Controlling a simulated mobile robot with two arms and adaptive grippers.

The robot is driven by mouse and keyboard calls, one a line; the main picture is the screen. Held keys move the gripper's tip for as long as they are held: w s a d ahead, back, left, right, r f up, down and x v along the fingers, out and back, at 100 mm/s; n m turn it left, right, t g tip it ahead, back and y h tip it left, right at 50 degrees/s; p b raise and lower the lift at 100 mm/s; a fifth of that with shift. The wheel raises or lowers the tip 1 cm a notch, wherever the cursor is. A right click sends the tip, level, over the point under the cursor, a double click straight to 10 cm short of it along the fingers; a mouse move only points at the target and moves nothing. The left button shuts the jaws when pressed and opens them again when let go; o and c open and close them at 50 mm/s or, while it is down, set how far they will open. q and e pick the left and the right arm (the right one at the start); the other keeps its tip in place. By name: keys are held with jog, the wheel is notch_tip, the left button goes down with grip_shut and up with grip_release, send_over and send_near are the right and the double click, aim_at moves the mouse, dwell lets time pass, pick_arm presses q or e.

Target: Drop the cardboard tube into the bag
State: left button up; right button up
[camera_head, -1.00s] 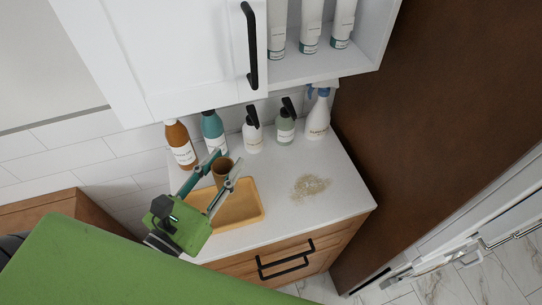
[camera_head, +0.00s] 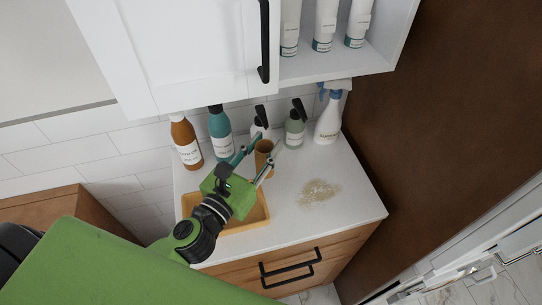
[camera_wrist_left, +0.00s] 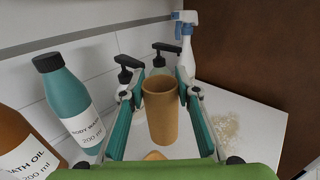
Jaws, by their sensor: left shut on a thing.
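The cardboard tube (camera_head: 264,157) is brown and hollow, held upright with its open end up. My left gripper (camera_head: 262,160) is shut on it above the back edge of the tray on the counter. In the left wrist view the tube (camera_wrist_left: 161,112) stands between the two fingers (camera_wrist_left: 160,92) of the left gripper. The tube's lower end is partly hidden in the head view. I see no bag in either view. My right gripper is not in view.
A yellow-orange tray (camera_head: 262,214) lies on the white counter (camera_head: 345,205). Behind are an orange bottle (camera_head: 186,143), a teal bottle (camera_head: 220,133), pump bottles (camera_head: 295,130) and a spray bottle (camera_head: 328,122). A beige spill (camera_head: 319,193) lies right. An open cabinet shelf (camera_head: 345,60) hangs above.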

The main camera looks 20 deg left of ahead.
aim_at(270, 150)
pick_arm(q)
jog(key=w+f, duration=0.2)
jog(key=f, duration=0.1)
jog(key=shift+w+d, duration=0.3)
jog(key=shift+d, duration=0.05)
jog(key=shift+f+b, duration=1)
jog(key=shift+f, duration=0.65)
jog(key=shift+f, duration=0.15)
jog(key=o, duration=1)
jog(key=shift+o, duration=0.2)
